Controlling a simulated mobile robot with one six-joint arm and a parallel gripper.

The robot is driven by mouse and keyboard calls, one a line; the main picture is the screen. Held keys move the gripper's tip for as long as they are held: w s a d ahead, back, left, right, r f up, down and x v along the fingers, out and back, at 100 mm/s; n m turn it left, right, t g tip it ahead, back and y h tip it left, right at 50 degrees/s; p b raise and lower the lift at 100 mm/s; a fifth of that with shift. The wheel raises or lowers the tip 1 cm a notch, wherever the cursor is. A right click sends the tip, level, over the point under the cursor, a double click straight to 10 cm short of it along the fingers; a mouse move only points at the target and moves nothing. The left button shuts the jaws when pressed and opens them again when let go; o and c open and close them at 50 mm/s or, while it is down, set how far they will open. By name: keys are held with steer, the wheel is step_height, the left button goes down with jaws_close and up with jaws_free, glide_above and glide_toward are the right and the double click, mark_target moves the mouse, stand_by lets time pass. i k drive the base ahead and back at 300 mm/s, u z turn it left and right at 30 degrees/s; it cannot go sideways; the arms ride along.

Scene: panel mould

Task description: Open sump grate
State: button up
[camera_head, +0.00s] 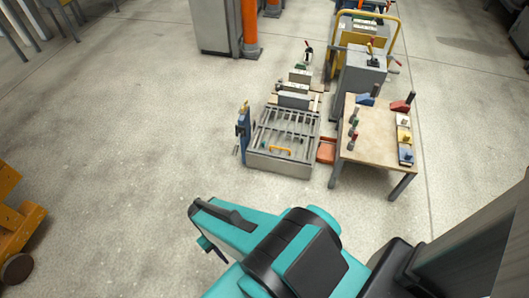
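The sump grate (286,131) appears to be the grey barred cover lying flat on a low grey box on the floor, near the picture's centre. An orange handle (281,150) shows at its near edge. The grate looks closed over the box. My teal and black arm fills the lower middle, well apart from the grate. A small dark part at its left end may be my gripper (213,250); its fingers cannot be made out, nor whether it holds anything.
A small wooden table (372,147) with coloured blocks and handled parts stands right of the grate. A red-orange bin (326,152) sits between them. A blue-and-yellow post (243,125) stands left of the box. An orange cart (18,225) is at far left. Open floor lies in front.

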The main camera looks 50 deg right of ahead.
mark_target(279, 129)
steer(key=u, duration=0.55)
steer(key=k, duration=1.4)
steer(key=z, duration=0.65)
steer(key=i, duration=1.55)
steer(key=z, duration=0.05)
